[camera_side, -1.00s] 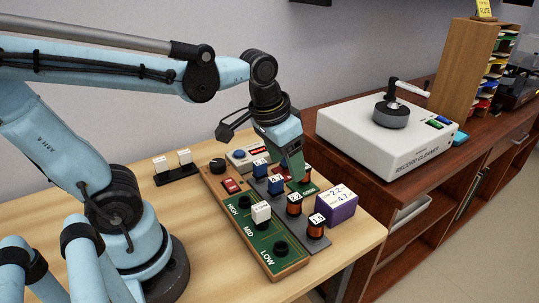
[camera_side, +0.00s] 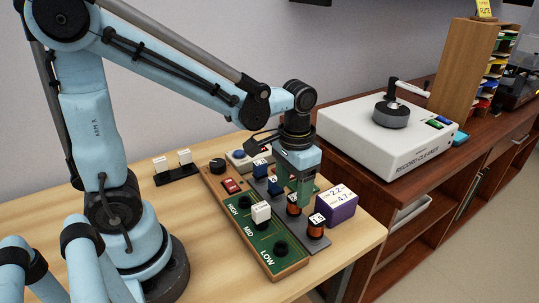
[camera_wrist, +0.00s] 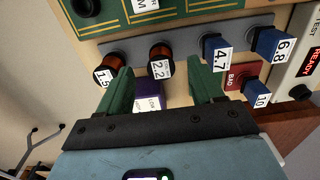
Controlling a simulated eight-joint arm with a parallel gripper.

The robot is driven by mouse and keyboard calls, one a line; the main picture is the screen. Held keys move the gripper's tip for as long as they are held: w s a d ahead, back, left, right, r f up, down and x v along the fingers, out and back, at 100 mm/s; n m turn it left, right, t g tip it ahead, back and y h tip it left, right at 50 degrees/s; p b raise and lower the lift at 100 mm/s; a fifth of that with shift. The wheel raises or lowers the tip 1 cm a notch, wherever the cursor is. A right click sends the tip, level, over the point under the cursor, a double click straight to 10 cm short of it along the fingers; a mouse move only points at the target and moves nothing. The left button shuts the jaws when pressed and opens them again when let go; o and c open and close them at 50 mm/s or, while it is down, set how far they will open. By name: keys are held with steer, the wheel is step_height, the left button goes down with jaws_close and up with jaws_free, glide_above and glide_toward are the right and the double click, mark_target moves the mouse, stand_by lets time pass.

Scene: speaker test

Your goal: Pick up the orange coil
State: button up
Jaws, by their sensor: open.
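Two orange coils with white number labels stand on a grey strip beside the green board. The coil labelled 2.2 (camera_wrist: 158,56) lies between my fingertips in the wrist view, and in the side view this coil (camera_side: 293,207) is partly behind my gripper (camera_side: 299,197). The coil labelled 1.5 (camera_wrist: 106,73) is at the left in the wrist view, outside my left finger; it is also in the side view (camera_side: 316,230). My gripper (camera_wrist: 160,72) is open with green fingers pointing down, holding nothing. Whether the fingers touch the 2.2 coil cannot be told.
Blue parts labelled 4.7 (camera_wrist: 214,54) and 6.8 (camera_wrist: 270,42) stand on the same strip. A purple box (camera_side: 338,209) stands close to the right of the coils. The board (camera_side: 277,261) holds a white block (camera_side: 261,212). Bare table (camera_side: 350,243) lies at the front right.

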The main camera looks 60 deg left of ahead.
mark_target(295, 197)
steer(key=shift+w+f, duration=0.2)
steer(key=shift+f, duration=0.9)
steer(key=shift+w+f, duration=0.2)
steer(key=shift+f, duration=1.55)
steer(key=c, duration=1.1)
